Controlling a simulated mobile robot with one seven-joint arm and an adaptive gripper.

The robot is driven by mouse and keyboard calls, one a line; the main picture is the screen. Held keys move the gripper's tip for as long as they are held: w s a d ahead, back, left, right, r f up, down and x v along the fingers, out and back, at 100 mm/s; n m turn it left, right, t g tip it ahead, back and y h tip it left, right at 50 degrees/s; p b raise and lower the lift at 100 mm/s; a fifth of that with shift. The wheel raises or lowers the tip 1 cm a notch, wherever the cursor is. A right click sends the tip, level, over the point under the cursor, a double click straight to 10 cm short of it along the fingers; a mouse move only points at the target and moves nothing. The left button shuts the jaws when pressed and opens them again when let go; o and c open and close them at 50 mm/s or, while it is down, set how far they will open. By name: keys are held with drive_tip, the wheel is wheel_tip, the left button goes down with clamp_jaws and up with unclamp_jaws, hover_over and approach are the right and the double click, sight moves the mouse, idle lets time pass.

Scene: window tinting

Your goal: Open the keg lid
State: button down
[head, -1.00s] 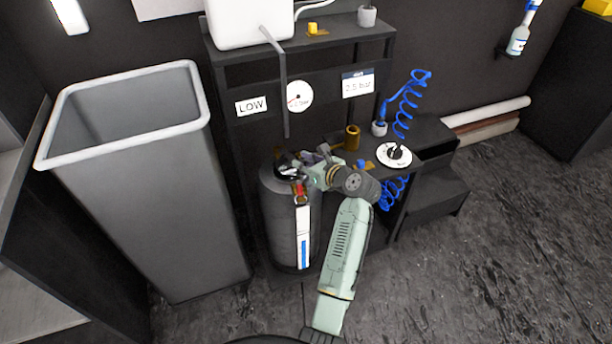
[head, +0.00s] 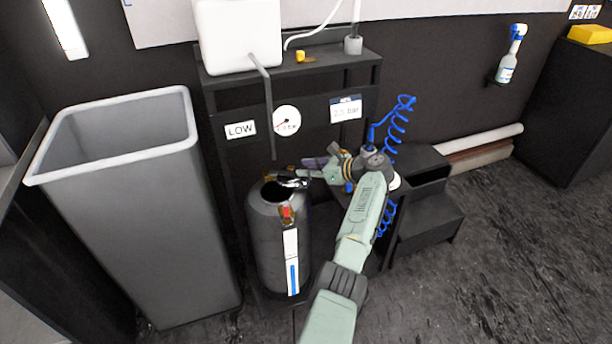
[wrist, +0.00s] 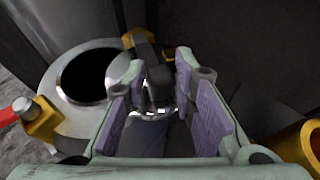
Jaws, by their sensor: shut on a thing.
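The dark grey keg (head: 268,240) stands under the shelf, with a blue-and-white level strip on its front. Its round mouth is uncovered and dark inside; the wrist view shows the mouth (wrist: 88,75) with its pale rim. The black and shiny metal lid (head: 291,181) is at the right side of the mouth, tilted up. It also shows in the wrist view (wrist: 153,85) between my fingers. My gripper (head: 314,173) is shut on the lid; in the wrist view the purple finger pads (wrist: 160,100) flank it. Whether the lid still touches the keg is unclear.
A tall grey bin (head: 140,210) stands left of the keg. A thin pipe (head: 267,110) hangs from the white tank (head: 238,35) above it. A blue coiled hose (head: 398,120) is to the right. A red-tipped valve (wrist: 22,108) sits on the keg's shoulder.

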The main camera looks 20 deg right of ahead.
drive_tip(key=shift+w+d+b, duration=0.35)
drive_tip(key=shift+w+d, duration=0.05)
drive_tip(key=shift+w, duration=0.35)
drive_tip(key=shift+w+d+b, duration=0.3)
drive_tip(key=shift+w+d, duration=0.05)
drive_tip(key=shift+w, duration=0.4)
drive_tip(key=c, duration=1.4)
unclamp_jaws()
drive_tip(key=shift+d, duration=0.1)
drive_tip(key=shift+c, duration=0.2)
drive_tip(key=v, duration=1.2)
drive_tip(key=shift+c, duration=0.5)
